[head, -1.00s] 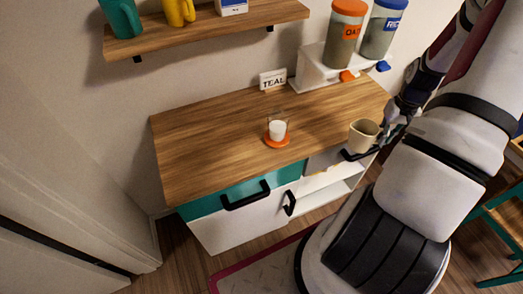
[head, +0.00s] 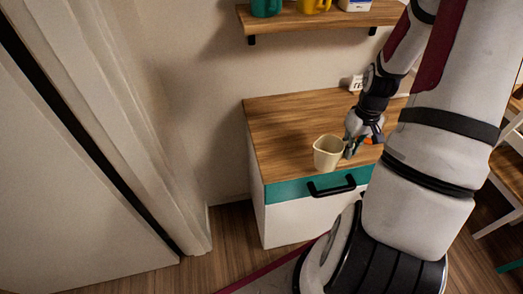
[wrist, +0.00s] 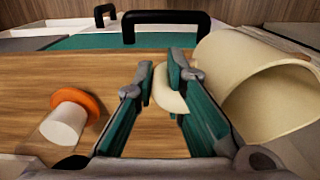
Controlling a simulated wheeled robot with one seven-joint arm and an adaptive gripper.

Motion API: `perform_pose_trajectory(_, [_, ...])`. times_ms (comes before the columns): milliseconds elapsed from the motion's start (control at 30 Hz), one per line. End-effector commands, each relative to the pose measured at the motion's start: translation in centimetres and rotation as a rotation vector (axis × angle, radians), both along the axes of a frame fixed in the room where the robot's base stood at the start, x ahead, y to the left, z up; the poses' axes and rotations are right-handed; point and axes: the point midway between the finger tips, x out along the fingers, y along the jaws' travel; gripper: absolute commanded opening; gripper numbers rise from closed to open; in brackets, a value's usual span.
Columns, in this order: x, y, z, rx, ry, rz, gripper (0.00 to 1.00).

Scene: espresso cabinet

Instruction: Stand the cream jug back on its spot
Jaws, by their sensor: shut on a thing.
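The cream jug (head: 327,155) is held by my gripper (head: 351,146) over the front left part of the wooden counter. In the head view the jug looks about upright, mouth up; I cannot tell whether its base touches the counter. In the wrist view my gripper (wrist: 160,76) is shut on the jug's handle (wrist: 168,92), with the jug body (wrist: 265,85) to the right of the fingers. No marked spot for the jug can be made out.
A teal drawer with a black handle (head: 331,186) is below. A shelf (head: 320,19) hangs above.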

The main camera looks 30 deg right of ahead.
Motion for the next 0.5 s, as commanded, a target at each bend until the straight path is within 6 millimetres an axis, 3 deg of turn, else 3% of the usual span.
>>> perform_pose_trajectory(167, [0.9,0.6,-0.1,-0.001,-0.001,0.012,0.00])
perform_pose_trajectory(500, [8.3,2.1,-0.8,0.000,-0.001,0.015,0.00])
